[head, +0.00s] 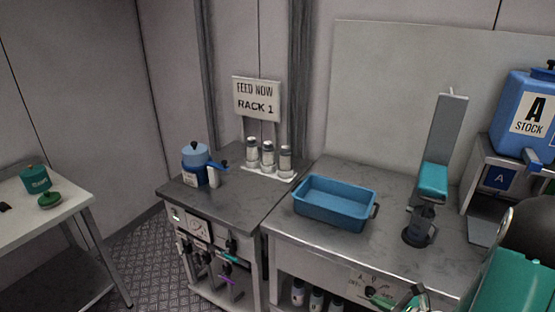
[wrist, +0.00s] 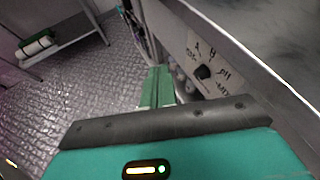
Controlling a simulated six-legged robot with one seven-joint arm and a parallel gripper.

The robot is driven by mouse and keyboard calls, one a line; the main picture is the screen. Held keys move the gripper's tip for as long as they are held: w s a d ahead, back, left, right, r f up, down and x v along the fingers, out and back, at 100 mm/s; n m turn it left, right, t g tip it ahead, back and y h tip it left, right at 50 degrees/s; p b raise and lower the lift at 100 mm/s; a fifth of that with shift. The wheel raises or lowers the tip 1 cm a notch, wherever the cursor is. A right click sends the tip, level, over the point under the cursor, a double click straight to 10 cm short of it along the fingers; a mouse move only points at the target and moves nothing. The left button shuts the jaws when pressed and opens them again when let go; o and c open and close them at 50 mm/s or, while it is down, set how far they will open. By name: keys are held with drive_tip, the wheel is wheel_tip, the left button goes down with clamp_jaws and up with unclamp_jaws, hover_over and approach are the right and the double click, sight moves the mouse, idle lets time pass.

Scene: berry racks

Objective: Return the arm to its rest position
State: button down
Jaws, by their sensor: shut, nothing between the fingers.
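My gripper (wrist: 157,88) shows in the wrist view as two green fingers lying together, with nothing between them. It points down along the front of the grey-topped bench, beside a panel with a dark knob (wrist: 204,72). In the head view, my teal arm fills the lower right corner. Green finger-like parts show at the bottom edge there, in front of the bench. Most of the arm is outside the head view.
The bench holds a blue tray (head: 334,217), a teal-and-grey upright stand (head: 445,130) over a dark cup (head: 420,226), and a blue A stock tank (head: 525,108). White-capped bottles (head: 268,157) stand by the RACK 1 sign (head: 256,99). Floor (head: 150,255) is clear before the left table (head: 50,225).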

drive_tip(key=s+a+r+n+g+y, duration=0.1)
drive_tip(key=s+a+r+n+g, duration=0.1)
drive_tip(key=a+r+n+g, duration=0.35)
drive_tip(key=s+a+r+n+g+y, duration=0.1)
drive_tip(key=s+a+r+n+g, duration=0.15)
drive_tip(key=a+r+n, duration=0.6)
drive_tip(key=s+a+r+n+t+h, duration=0.2)
drive_tip(key=s+r+n+h, duration=0.6)
drive_tip(key=r+n, duration=0.3)
drive_tip(key=s+n, duration=0.1)
drive_tip(key=n, duration=0.3)
drive_tip(key=shift+a+r+t, duration=0.15)
drive_tip(key=shift+r+t, duration=0.1)
drive_tip(key=shift+t, duration=0.05)
